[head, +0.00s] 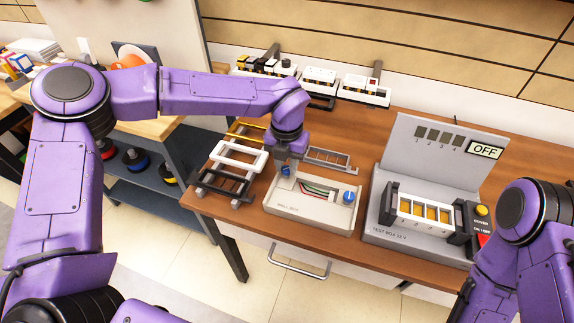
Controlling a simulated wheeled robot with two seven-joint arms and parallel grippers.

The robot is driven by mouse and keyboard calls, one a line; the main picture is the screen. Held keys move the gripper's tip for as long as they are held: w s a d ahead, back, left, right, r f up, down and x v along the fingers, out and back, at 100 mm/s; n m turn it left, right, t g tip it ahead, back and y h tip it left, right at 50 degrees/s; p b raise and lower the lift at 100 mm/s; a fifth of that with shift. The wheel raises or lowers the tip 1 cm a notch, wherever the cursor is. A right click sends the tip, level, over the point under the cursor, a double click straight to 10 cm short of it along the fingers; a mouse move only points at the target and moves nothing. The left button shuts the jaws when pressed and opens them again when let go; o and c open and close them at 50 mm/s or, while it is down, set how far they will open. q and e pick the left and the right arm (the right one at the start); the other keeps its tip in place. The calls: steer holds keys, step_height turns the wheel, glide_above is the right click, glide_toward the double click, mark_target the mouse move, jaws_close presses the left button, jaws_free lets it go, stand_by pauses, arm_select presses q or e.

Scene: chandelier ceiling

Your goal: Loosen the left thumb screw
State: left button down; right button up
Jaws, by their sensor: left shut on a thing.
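A light grey wall box (292,209) sits on the brown table, with coloured wires in its open recess. A blue thumb screw (349,196) stands at its right end. The left thumb screw (286,171), also blue, shows only in part behind my left gripper. My left gripper (285,179) points down over the left end of the box and is shut on the left thumb screw. Its fingertips are small in view. My right arm comes in at the lower right, and its gripper is out of the picture.
A grey test box (385,229) with an "OFF" display (485,151) stands to the right. Racks in white (239,155) and black (222,183) lie left of the wall box. A grey rack (330,158) lies behind it. Module holders (363,90) line the back wall.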

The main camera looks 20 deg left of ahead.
mark_target(287, 168)
arm_select(q)
steer(key=n+b, duration=0.2)
steer(key=n, duration=0.3)
steer(key=shift+f+b, duration=0.15)
steer(key=shift+b, duration=0.15)
steer(key=shift+n+b, duration=1)
steer(key=shift+n, duration=1)
steer(key=c, duration=0.9)
jaws_free()
steer(key=shift+o, duration=0.2)
steer(key=shift+r, duration=0.2)
step_height(287, 168, up, 10)
steer(key=shift+r+b, duration=0.25)
steer(key=shift+b, duration=0.05)
